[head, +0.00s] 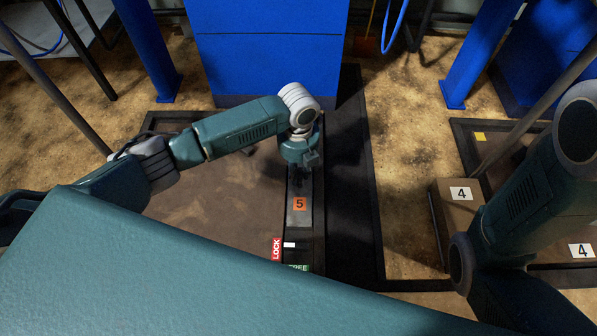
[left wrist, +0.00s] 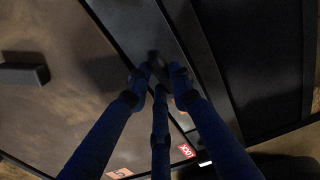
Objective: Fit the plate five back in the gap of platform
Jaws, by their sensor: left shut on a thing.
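Plate five (head: 299,216) is a narrow grey plate with an orange label reading 5, seen in the head view just below my left gripper (head: 299,178). It also shows as a grey strip in the left wrist view (left wrist: 142,25). It lies lengthwise along the dark strip of the platform (head: 350,215); I cannot tell whether it is fully seated or slightly raised. In the left wrist view my left gripper (left wrist: 157,70) is shut on a dark grip on the plate. The fingers hide part of the plate. My right arm shows at the right, but its gripper is out of view.
A red LOCK label (head: 277,249) and a green FREE label (head: 298,267) sit near the plate's near end. A blue cabinet (head: 265,50) stands behind. A dark bar (left wrist: 25,74) lies left in the wrist view.

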